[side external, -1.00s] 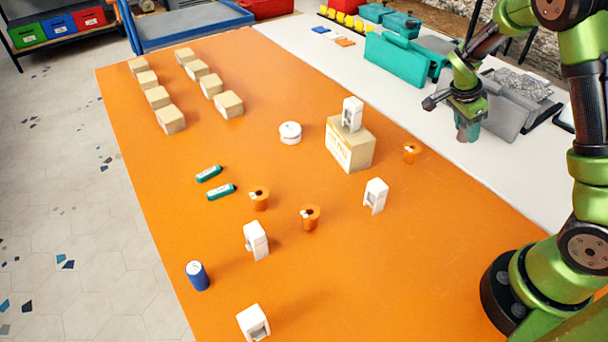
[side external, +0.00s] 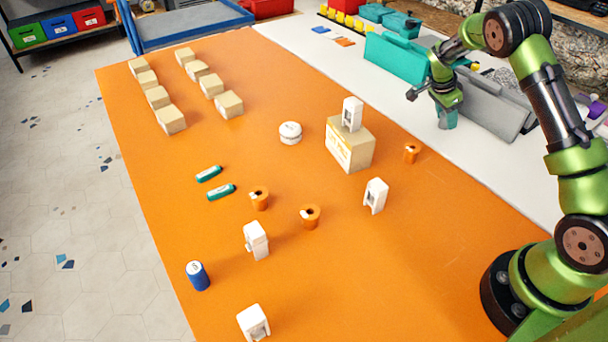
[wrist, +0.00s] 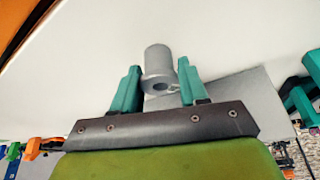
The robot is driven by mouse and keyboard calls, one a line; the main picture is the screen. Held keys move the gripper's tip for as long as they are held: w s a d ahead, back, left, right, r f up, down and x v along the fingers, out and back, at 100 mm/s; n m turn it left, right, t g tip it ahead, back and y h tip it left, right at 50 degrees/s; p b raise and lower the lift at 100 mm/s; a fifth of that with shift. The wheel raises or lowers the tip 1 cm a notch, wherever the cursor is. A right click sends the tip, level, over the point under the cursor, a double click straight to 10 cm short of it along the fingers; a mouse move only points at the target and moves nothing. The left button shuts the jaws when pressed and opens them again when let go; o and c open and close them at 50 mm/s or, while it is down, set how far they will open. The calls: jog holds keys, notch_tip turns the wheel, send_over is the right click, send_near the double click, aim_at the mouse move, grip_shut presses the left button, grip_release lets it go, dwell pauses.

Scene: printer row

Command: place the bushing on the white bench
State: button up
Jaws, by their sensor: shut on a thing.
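The grey bushing (wrist: 157,62), a short cylinder with a flange and a hole, is between the teal fingers of my gripper (wrist: 157,80) in the wrist view. My gripper is shut on it. In the side view my gripper (side external: 446,117) points down over the white bench (side external: 485,163), in front of the teal toolbox (side external: 396,60). The bushing cannot be made out there, and I cannot tell the exact height above the bench. In the wrist view the white bench surface (wrist: 235,35) fills the background behind the bushing.
A grey case (side external: 488,108) stands right of my gripper. On the orange surface (side external: 400,280) are a cardboard box (side external: 350,148) with a white part on top, orange parts (side external: 411,153), a white round container (side external: 290,132) and several small boxes. The bench's near strip is bare.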

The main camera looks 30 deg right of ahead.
jog(key=shift+f, duration=0.15)
jog(key=o, duration=1.1)
